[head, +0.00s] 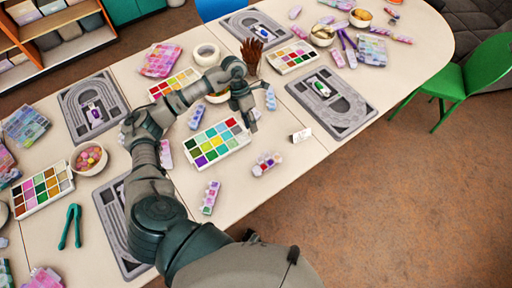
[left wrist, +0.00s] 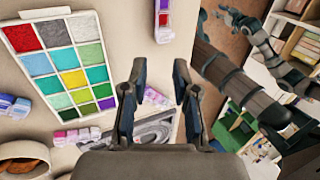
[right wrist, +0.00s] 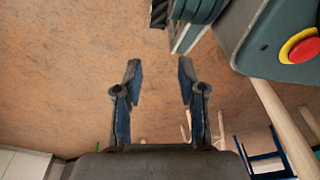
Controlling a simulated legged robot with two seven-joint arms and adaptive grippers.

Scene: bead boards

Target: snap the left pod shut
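Two small pods with coloured beads lie on the table's near side. The left one (head: 210,197) is lilac and tilted. The right one (head: 268,163) holds purple and red beads and also shows at the top of the left wrist view (left wrist: 163,20). I cannot tell whether either lid is open. My left gripper (head: 248,116) is above the table, right of the colour palette. In the left wrist view its fingers (left wrist: 166,88) are apart and empty, with a lilac pod beyond them. My right gripper (right wrist: 157,75) is open and empty over the floor, outside the head view.
A small white card (head: 300,135) stands to the right. Grey boards (head: 332,104) and more lilac pods (head: 197,117) lie around. The table front right of the pods is bare. A green chair (head: 475,82) stands by the table.

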